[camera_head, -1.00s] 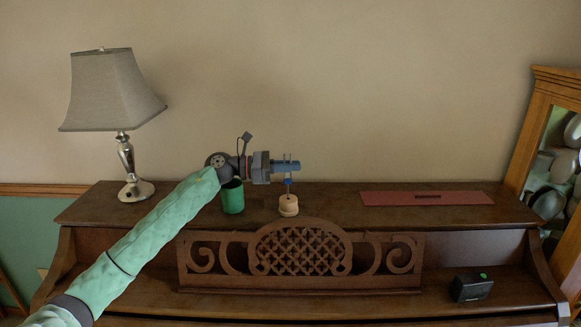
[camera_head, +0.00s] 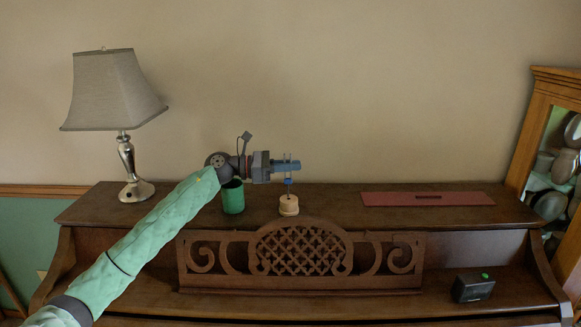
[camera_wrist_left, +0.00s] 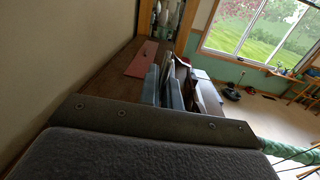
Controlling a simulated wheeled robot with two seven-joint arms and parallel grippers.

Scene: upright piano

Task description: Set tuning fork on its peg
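The tuning fork (camera_head: 288,181) stands upright over a round wooden peg base (camera_head: 289,206) on the piano top. Its two thin prongs point up and a blue part shows below them. I cannot tell whether its stem is fully seated. My left gripper (camera_head: 287,166) reaches in from the left, with its blue fingers level at the height of the prongs. The left wrist view shows the fingers (camera_wrist_left: 163,88) with a narrow gap, but not clearly what lies between them. My right gripper is not in view.
A green cup (camera_head: 233,198) stands left of the peg, beneath my wrist. A lamp (camera_head: 128,165) is at the left. A flat red case (camera_head: 427,199) lies to the right. The carved music desk (camera_head: 300,258) stands in front; a small black box (camera_head: 472,287) sits lower right.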

